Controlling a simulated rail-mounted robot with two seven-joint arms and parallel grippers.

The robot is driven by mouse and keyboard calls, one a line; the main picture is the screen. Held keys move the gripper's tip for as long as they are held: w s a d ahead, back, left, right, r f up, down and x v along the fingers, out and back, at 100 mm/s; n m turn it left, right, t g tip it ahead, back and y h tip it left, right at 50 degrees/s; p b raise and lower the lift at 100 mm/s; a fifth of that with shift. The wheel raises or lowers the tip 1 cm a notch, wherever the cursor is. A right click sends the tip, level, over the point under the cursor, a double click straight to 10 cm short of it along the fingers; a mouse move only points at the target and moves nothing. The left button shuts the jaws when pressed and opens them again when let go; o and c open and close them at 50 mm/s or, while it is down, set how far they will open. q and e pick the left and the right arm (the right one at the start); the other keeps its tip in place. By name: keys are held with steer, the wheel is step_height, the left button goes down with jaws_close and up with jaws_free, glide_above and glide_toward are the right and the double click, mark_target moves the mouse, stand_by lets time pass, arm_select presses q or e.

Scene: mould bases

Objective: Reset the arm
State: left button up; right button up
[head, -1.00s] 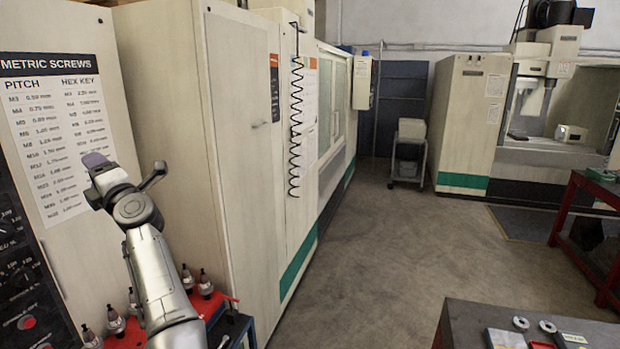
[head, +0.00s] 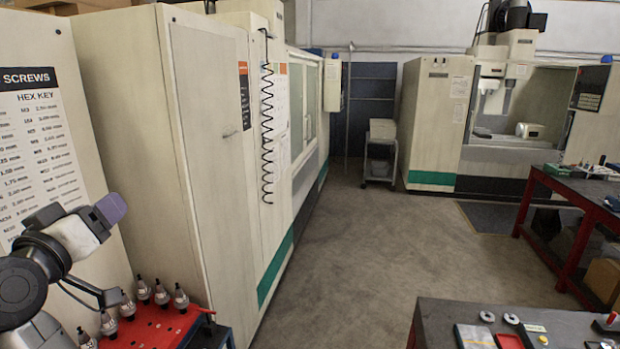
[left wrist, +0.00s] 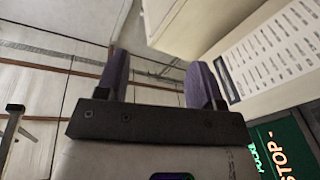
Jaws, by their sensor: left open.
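My left gripper (head: 112,209) is at the lower left of the head view, in front of the tall cream cabinet with the metric screws chart (head: 38,140). Its purple fingertips point up and to the right. In the left wrist view the two purple fingers (left wrist: 158,82) are spread apart with nothing between them, so it is open and empty. The chart also shows in the left wrist view (left wrist: 265,50), to the right of the fingers. My right gripper is not in view.
A red tool tray (head: 150,330) with several tool holders (head: 142,290) lies just below and right of my left gripper. Tall cream machine cabinets (head: 180,150) stand close beside it. A dark workbench (head: 440,312) is at the lower right. The floor (head: 360,240) between is clear.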

arm_select(q)
steer(key=s+d+f+m+g+p, duration=0.25)
steer(key=s+d+f, duration=0.2)
steer(key=f, duration=0.35)
steer(key=s+d+f+m+g+p, duration=0.1)
steer(key=s+d+f+g+p, duration=0.25)
steer(key=s+f, duration=0.4)
steer(key=s+d+f+m+g+p, duration=0.2)
steer(key=s+d+f+p, duration=0.15)
steer(key=f, duration=0.65)
steer(key=s+f+g+p, duration=0.3)
steer(key=s+f, duration=0.3)
steer(key=s, duration=0.4)
steer(key=s+f+m+g+p, duration=0.1)
steer(key=s+f+g+p, duration=0.1)
steer(key=s+f+g, duration=0.2)
steer(key=s+d+f, duration=0.1)
steer(key=s+f, duration=0.2)
steer(key=s, duration=0.4)
steer(key=shift+h+p, duration=0.3)
steer(key=shift+p, duration=0.1)
